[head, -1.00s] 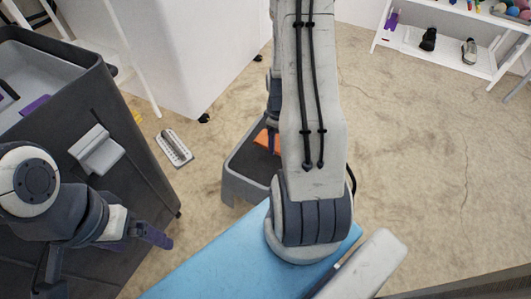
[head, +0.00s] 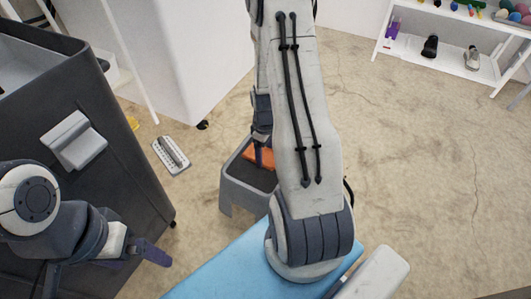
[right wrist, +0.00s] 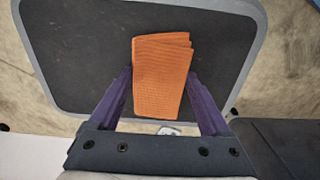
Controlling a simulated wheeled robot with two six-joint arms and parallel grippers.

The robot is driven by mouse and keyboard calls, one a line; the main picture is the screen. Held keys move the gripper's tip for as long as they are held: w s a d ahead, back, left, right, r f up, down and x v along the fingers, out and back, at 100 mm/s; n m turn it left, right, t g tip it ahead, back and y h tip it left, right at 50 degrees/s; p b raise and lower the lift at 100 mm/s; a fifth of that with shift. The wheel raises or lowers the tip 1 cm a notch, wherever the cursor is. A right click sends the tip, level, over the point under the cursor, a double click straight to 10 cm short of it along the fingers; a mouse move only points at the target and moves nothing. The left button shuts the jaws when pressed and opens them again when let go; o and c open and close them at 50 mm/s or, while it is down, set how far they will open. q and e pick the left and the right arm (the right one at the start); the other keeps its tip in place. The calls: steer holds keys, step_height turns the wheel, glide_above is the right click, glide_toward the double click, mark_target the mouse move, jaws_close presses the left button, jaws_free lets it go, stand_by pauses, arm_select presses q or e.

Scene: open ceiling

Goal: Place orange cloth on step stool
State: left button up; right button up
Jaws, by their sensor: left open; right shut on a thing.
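The orange cloth (head: 258,155) is folded and shows over the dark top of the grey step stool (head: 238,172), partly hidden by my right arm. In the right wrist view the cloth (right wrist: 162,75) lies between the two purple fingers of my right gripper (right wrist: 160,85), which is shut on it. The stool top (right wrist: 80,50) spreads under the cloth on all visible sides. I cannot tell whether the cloth touches it. My left gripper (head: 150,252) is open and empty at the lower left, well away from the stool.
A dark cabinet (head: 130,150) stands on the left, close to my left arm. A blue surface (head: 215,270) lies in front of the stool. A grey item (head: 171,155) lies on the floor. A white shelf (head: 445,62) with shoes stands at the back right. The floor at right is clear.

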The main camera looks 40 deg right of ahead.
mark_target(265, 153)
steer(key=o, duration=1.2)
steer(key=shift+f, duration=0.15)
steer(key=shift+c, duration=0.2)
step_height(265, 153, up, 12)
steer(key=p, duration=0.8)
steer(key=shift+r, duration=0.2)
steer(key=shift+f, duration=0.15)
step_height(265, 153, down, 12)
steer(key=b, duration=0.8)
steer(key=shift+f, duration=0.2)
step_height(265, 153, up, 4)
steer(key=p, duration=0.3)
steer(key=shift+r, duration=0.2)
